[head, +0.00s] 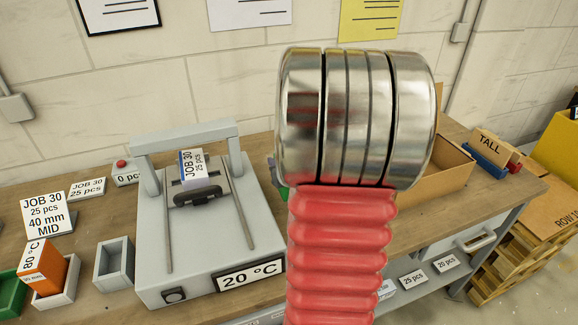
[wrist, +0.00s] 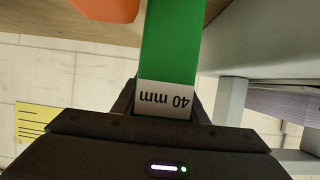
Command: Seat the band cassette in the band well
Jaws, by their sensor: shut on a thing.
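In the wrist view my gripper (wrist: 165,108) is shut on a green block (wrist: 170,50), which I take to be the band cassette. Its white end label reads "40 mm" upside down. The block's far end runs out of the top of the picture. In the head view my arm's metal joint and red sleeve cover the middle, and my gripper is out of sight there. A bit of green (head: 281,192) shows behind the arm. An open, empty grey box (head: 115,272) stands left of the grey machine (head: 200,262); I cannot tell whether it is the band well.
An orange block (head: 46,265) stands in a pale tray (head: 56,297) at left, beside a green bin (head: 12,296). A cardboard box (head: 440,175) is at right.

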